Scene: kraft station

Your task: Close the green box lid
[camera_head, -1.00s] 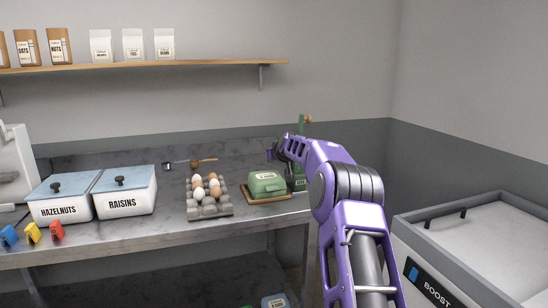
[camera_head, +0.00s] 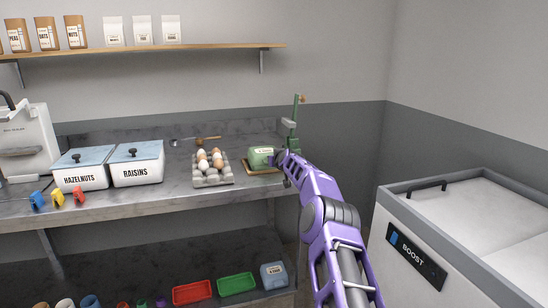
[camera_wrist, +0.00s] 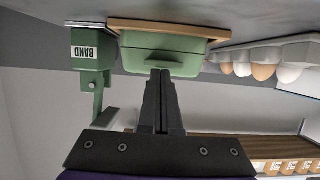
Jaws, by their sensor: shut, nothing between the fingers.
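A green box (camera_head: 262,151) with a pale label sits on a wooden board (camera_head: 262,170) on the counter. It also shows in the wrist view (camera_wrist: 165,60), which is upside down, with the board (camera_wrist: 165,29) above it. A seam runs across the box; I cannot tell whether its lid is fully down. My gripper (camera_head: 281,156) is at the right side of the box in the head view. In the wrist view my shut, empty fingers (camera_wrist: 158,72) overlap the box's edge; contact is unclear.
A green BAND-labelled device (camera_wrist: 90,62) with an arm stands beside the box, also in the head view (camera_head: 289,130). An egg tray (camera_head: 212,175) is left of the box. White bins (camera_head: 137,165) stand farther left. A freezer (camera_head: 455,235) is at right.

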